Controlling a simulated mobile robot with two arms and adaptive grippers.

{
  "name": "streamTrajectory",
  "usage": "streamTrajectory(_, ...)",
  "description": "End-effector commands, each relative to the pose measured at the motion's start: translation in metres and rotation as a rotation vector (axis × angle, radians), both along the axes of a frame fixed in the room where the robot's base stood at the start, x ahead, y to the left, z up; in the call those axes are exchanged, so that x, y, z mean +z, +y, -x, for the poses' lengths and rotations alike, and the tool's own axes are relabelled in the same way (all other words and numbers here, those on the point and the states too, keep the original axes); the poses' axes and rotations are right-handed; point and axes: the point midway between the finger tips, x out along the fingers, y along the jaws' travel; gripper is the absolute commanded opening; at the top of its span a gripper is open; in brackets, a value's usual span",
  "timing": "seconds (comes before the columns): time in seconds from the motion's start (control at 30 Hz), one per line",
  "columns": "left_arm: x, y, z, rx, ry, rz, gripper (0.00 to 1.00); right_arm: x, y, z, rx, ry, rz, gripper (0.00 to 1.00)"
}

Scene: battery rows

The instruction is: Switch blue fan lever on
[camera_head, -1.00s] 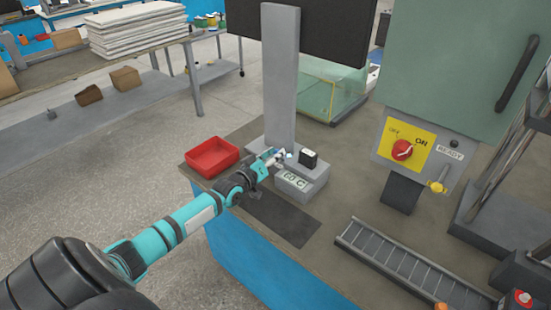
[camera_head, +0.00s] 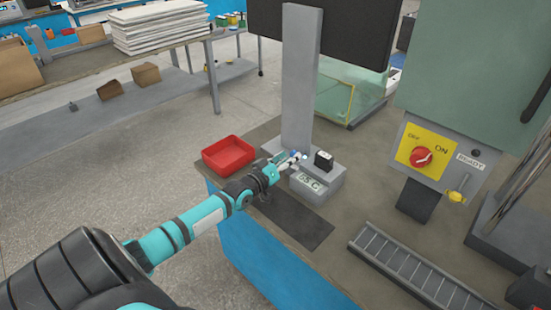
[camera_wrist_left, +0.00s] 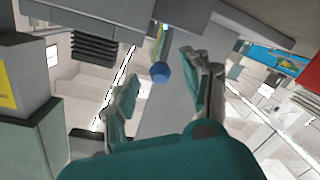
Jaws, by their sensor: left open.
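The blue-tipped lever (camera_wrist_left: 161,73) shows in the left wrist view, its blue round end facing the camera. It lies between the spread fingers of my left gripper (camera_wrist_left: 158,88), with gaps visible on both sides. In the head view my left gripper (camera_head: 287,159) is at the grey stand (camera_head: 301,85), just left of a small black block (camera_head: 324,160) on its base. The fingertips and lever are too small there to tell apart clearly. My right gripper is in neither view.
A red tray (camera_head: 228,153) sits left of the stand. A yellow switch panel (camera_head: 427,148) with a red knob (camera_head: 420,157) and a yellow-ended lever (camera_head: 457,195) is to the right. A roller track (camera_head: 415,272) lies in front. Bare bench lies between stand and panel.

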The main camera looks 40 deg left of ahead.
Motion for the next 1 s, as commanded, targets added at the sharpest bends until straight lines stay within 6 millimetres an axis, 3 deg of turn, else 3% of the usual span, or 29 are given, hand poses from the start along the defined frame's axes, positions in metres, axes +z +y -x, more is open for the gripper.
streamTrajectory(0.3,0.004,0.001,0.068,-0.001,0.003,-0.001,0.49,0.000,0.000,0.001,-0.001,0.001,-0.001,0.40)
streamTrajectory(0.5,0.007,0.001,0.094,-0.001,0.001,-0.001,0.49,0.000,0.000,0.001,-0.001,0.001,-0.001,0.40)
streamTrajectory(1.0,0.008,0.001,0.101,0.000,0.000,-0.001,0.49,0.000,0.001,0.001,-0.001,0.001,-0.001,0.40)
